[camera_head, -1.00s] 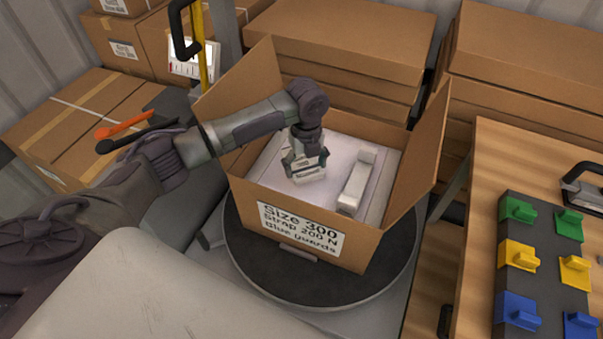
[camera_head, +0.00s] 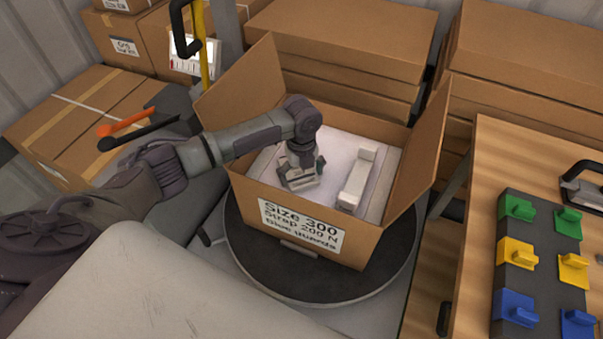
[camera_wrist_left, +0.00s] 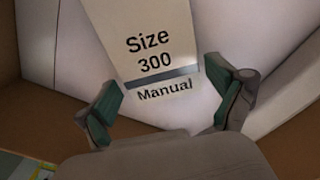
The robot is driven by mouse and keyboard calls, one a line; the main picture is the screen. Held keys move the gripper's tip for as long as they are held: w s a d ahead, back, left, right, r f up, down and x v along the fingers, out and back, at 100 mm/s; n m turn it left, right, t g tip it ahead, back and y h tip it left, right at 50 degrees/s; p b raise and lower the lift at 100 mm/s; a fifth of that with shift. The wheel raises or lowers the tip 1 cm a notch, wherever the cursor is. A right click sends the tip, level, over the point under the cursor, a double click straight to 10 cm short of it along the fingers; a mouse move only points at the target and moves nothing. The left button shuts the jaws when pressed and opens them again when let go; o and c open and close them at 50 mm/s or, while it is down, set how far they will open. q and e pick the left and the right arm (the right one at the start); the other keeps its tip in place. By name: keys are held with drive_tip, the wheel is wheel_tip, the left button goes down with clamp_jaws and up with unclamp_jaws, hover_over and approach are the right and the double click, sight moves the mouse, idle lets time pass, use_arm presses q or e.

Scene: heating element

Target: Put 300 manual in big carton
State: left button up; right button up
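The big carton (camera_head: 250,195) stands open, its front label reading "Size 300, Strap 200 N, Blue guards". My left gripper (camera_head: 303,178) points down inside it, over the left part of the pale contents. The white manual (camera_wrist_left: 150,45), marked "Size 300 Manual", lies in the carton. In the left wrist view its near edge is between the spread green-padded fingers of the left gripper (camera_wrist_left: 168,104), with gaps on both sides. In the head view the gripper largely hides the manual. My right gripper is in neither view.
A white bar-shaped piece (camera_head: 357,178) lies in the carton to the right of the gripper. The carton's raised flaps (camera_head: 418,150) flank the opening. It rests on a dark round turntable (camera_head: 300,281). A wooden table (camera_head: 480,190) with coloured parts is at right.

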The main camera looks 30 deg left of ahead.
sight(302, 178)
use_arm(q)
drive_tip(key=shift+r, duration=0.1)
drive_tip(key=shift+r, duration=0.25)
wheel_tip(302, 178, up, 12)
drive_tip(key=shift+f, duration=0.15)
idle(0.3)
idle(0.4)
